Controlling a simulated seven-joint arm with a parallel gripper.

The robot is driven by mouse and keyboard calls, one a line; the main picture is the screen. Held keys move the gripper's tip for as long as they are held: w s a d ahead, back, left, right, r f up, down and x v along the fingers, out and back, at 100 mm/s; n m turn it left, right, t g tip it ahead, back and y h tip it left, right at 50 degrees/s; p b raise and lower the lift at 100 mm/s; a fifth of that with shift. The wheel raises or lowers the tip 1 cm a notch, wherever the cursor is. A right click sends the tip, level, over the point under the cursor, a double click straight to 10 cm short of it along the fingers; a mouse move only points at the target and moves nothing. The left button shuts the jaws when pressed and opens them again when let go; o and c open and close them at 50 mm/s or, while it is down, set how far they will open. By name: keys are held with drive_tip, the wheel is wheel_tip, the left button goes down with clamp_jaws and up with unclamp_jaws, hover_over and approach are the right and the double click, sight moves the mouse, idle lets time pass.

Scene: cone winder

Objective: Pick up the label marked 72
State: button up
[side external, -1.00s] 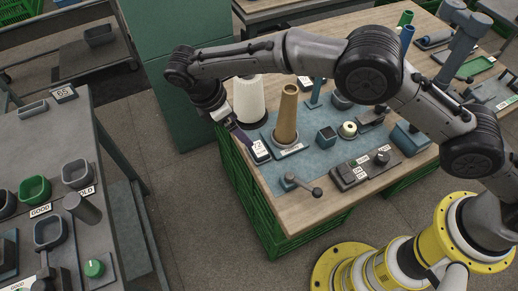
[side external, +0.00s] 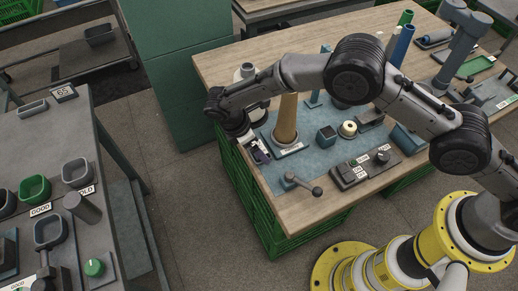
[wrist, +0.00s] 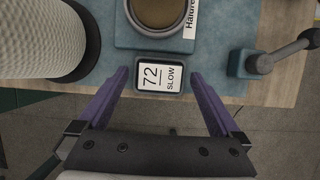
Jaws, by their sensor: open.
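The label marked 72 (wrist: 152,77) is a small grey-framed plate with a white face, also reading SLOW. In the wrist view it lies between the two purple fingers of my gripper (wrist: 158,76), with a gap on each side. The fingers are open and hold nothing.
A tan cone (side external: 286,119) stands on its base just behind the label. A white yarn cone (wrist: 40,35) is close on the left in the wrist view. A lever with a ball knob (side external: 303,184) is to the right. The table edge is near.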

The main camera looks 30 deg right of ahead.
drive_tip(key=shift+f, duration=0.1)
drive_tip(key=c, duration=1.4)
drive_tip(key=shift+o, duration=0.2)
